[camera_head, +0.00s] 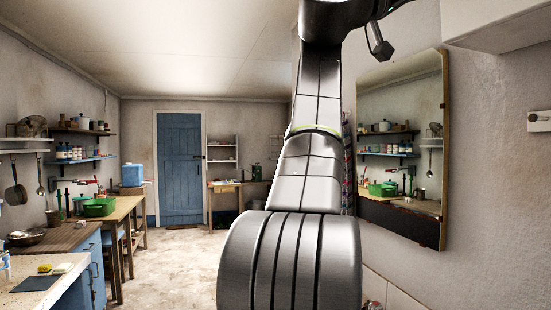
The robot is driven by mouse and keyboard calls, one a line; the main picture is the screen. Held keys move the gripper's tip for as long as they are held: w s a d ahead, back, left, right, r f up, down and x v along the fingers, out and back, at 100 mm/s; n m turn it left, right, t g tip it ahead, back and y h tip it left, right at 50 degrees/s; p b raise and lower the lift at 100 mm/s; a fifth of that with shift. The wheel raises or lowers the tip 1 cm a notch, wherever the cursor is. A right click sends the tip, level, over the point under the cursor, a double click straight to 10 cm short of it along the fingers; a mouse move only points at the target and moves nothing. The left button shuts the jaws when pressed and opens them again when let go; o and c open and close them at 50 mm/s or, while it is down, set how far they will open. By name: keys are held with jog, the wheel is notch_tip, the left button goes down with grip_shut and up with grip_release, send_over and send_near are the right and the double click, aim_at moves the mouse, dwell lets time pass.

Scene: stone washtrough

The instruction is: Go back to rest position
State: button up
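My own arm fills the middle right of the head view, rising from a wide ribbed grey joint at the bottom to a dark joint at the top edge. A small dark part of mine hangs near the top, right of the arm. My gripper's fingers are not seen, so whether it holds anything cannot be seen. The arm hides part of the back wall and the floor behind it.
A framed mirror (405,215) hangs on the right wall close to my arm. A counter (40,290) with a sponge (44,268) and a wooden table (122,212) with a green basin (99,207) line the left. A blue door (180,168) stands at the back. The middle floor (175,265) is clear.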

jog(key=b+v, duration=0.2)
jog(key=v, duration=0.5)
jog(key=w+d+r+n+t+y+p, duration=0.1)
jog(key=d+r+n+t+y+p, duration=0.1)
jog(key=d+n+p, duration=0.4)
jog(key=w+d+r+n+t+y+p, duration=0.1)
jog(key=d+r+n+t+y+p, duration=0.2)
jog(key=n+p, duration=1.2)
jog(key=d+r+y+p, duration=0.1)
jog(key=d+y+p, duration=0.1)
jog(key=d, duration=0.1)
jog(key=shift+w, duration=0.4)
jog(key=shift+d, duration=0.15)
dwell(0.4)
